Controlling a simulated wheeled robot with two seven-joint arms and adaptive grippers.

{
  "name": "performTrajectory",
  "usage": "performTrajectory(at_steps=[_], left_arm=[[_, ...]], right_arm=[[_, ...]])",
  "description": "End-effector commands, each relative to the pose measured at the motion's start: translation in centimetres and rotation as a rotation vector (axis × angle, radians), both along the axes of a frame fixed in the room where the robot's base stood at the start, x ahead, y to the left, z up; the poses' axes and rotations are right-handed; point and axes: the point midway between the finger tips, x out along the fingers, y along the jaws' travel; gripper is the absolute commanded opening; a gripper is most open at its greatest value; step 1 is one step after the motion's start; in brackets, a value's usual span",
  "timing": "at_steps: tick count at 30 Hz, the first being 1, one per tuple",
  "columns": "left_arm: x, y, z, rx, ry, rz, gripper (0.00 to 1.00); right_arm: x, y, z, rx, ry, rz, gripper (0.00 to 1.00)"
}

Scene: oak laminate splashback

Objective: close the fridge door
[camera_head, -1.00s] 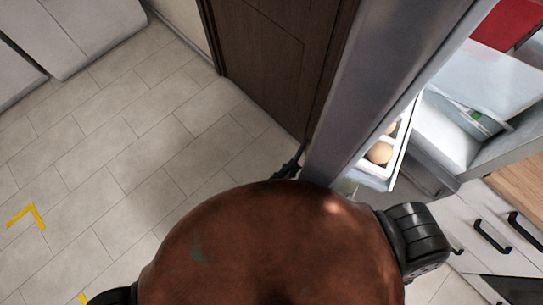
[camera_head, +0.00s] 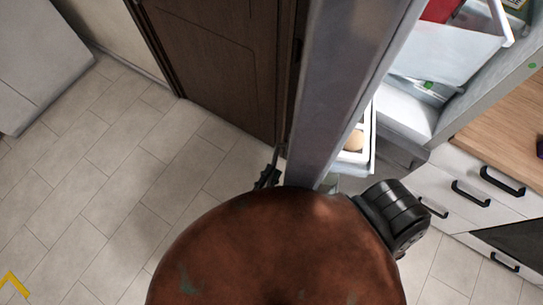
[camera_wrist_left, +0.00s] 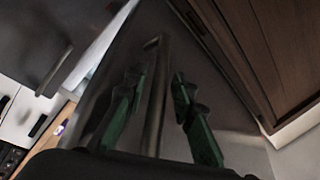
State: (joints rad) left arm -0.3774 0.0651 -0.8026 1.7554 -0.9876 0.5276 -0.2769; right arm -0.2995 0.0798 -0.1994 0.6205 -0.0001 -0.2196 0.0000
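The grey fridge door (camera_head: 345,90) stands open in the head view. Its inner shelf with eggs (camera_head: 354,141) faces the fridge interior (camera_head: 407,108) on the right. My left gripper (camera_head: 268,176) shows small and dark at the door's outer side, partly hidden by my own brown body. In the left wrist view, its green-padded fingers (camera_wrist_left: 158,80) are spread on either side of the long bar handle (camera_wrist_left: 156,100) on the door's outer face (camera_wrist_left: 240,115). Gaps show between fingers and bar. My right gripper is not in view.
A dark brown wooden door (camera_head: 215,60) stands left of the fridge door. White drawers (camera_head: 470,190) under a wooden worktop (camera_head: 510,115) are at the right. Tiled floor (camera_head: 120,190) is clear on the left, with a yellow mark (camera_head: 12,286).

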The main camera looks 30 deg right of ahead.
Motion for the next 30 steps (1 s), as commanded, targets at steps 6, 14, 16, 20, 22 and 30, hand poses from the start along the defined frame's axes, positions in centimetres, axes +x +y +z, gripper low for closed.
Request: performTrajectory(at_steps=[6, 14, 16, 20, 22, 30], left_arm=[[-0.1, 0.0, 0.0, 0.0, -0.001, -0.004, 0.3], [-0.7, 0.9, -0.3, 0.001, 0.0, -0.004, 0.3], [-1.2, 1.9, -0.5, 0.003, -0.001, -0.004, 0.3], [-2.5, 4.2, -1.1, 0.003, 0.002, -0.004, 0.3], [-3.2, 5.5, -1.4, 0.003, 0.002, -0.004, 0.3], [-5.3, 9.3, -2.3, 0.001, 0.0, -0.004, 0.3]], right_arm=[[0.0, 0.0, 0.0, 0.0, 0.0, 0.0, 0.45], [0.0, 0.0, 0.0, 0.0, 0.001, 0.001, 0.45], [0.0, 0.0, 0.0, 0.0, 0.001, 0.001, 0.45], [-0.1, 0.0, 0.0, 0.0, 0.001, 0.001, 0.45], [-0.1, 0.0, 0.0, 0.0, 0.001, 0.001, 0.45], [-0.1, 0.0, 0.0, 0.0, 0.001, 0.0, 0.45]])
